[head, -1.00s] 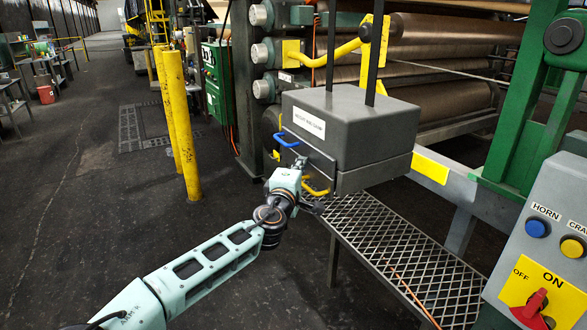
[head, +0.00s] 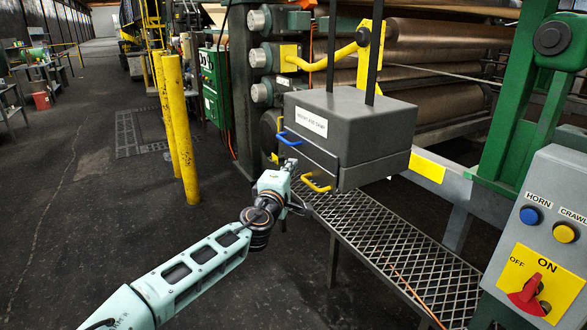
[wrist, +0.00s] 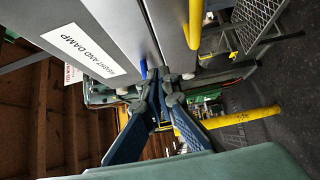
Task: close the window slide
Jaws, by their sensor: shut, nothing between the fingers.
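A grey box (head: 355,115) labelled as weight and damp hangs from two dark bars. On its left side are a blue handle (head: 291,138), above, and a yellow handle (head: 317,183), below. They also show in the wrist view, the blue handle (wrist: 143,71) partly hidden and the yellow handle (wrist: 195,25) clearer. No handle is marked as the window slide, so I cannot tell which belongs to it. My gripper (head: 291,165) is close to the handles, at the box's left. In the wrist view its fingers (wrist: 167,80) are shut and empty, between the two handles.
A mesh walkway (head: 395,235) lies below the box. Yellow posts (head: 179,125) stand at the left, with open dark floor around them. Large rollers (head: 440,100) fill the back. A control panel (head: 550,245) with a red switch stands at the right.

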